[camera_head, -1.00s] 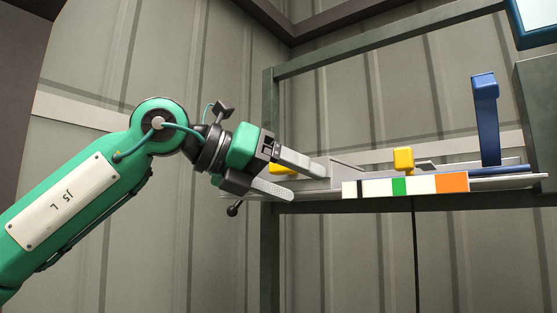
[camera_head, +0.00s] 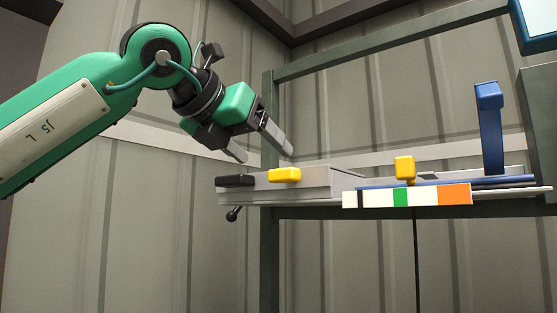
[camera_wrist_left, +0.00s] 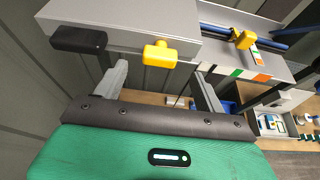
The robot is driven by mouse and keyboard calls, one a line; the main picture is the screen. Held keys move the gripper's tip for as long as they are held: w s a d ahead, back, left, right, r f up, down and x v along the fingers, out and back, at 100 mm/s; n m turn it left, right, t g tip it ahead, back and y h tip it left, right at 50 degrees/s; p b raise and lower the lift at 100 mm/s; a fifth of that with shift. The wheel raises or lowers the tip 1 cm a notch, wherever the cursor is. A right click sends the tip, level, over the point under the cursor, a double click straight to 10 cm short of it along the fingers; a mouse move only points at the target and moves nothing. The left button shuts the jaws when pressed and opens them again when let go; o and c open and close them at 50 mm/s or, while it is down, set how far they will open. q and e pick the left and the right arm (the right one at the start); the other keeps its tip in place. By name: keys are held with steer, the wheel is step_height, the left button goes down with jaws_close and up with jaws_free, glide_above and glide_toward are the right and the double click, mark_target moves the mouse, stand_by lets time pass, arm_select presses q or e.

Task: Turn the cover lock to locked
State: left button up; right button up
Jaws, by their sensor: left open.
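A grey box (camera_head: 320,182) on the skid carries a yellow handle (camera_head: 285,175) on its front and a black handle (camera_head: 236,180) at its left end. No lettering shows which of them is the cover lock. In the left wrist view the yellow handle (camera_wrist_left: 160,53) is a short T-shaped grip, with the black handle (camera_wrist_left: 79,39) to its left. My left gripper (camera_head: 264,155) is open and empty, pointing down just above the box's left part. In the wrist view its fingers (camera_wrist_left: 160,72) stand either side of the yellow handle's position, apart from it. My right gripper is not in view.
To the right are a second yellow handle (camera_head: 405,166), a colour-banded strip (camera_head: 430,192) and an upright blue lever (camera_head: 489,125). A small black-knobbed lever (camera_head: 233,213) hangs below the box. A dark frame post (camera_head: 269,245) stands under it.

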mark_target(279, 169)
arm_select(q)
steer(key=p+x, duration=0.1)
steer(key=x, duration=0.5)
steer(key=shift+w+d, duration=0.1)
steer(key=shift+w, duration=0.05)
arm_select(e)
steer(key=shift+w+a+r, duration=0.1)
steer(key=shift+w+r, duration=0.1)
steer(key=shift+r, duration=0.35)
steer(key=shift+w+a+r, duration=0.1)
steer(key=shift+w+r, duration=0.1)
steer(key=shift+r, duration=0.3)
arm_select(q)
steer(key=shift+c, duration=0.2)
steer(key=c, duration=0.9)
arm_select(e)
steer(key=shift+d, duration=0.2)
